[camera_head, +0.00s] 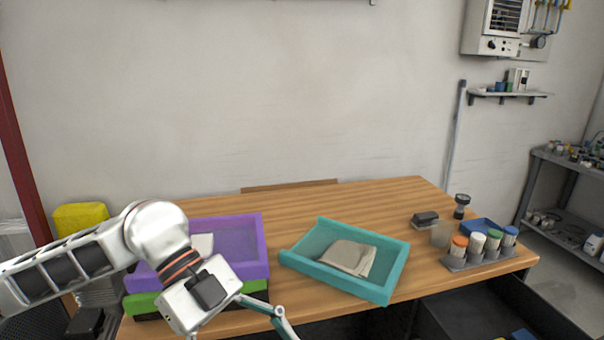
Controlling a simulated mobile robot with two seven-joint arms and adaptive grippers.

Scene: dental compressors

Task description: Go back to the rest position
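My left arm reaches in from the left, and my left gripper (238,318) hangs at the bottom edge of the head view, in front of the table's near edge. Its fingers spread wide apart and nothing shows between them; the fingertips are cut off by the frame. My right arm and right gripper are not in view. A teal tray (388,292) on the wooden table (330,197) holds a folded beige cloth or packet (347,257). A purple tray (250,228) sits on a green one (145,304) at the left, partly hidden behind my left arm, with a pale item in it.
A rack with several colour-capped containers (478,258), a blue tray (476,226) and small dark items stand at the table's right end. A yellow bin (80,217) is at the left. An open dark drawer (490,310) is below right. The table's back middle is clear.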

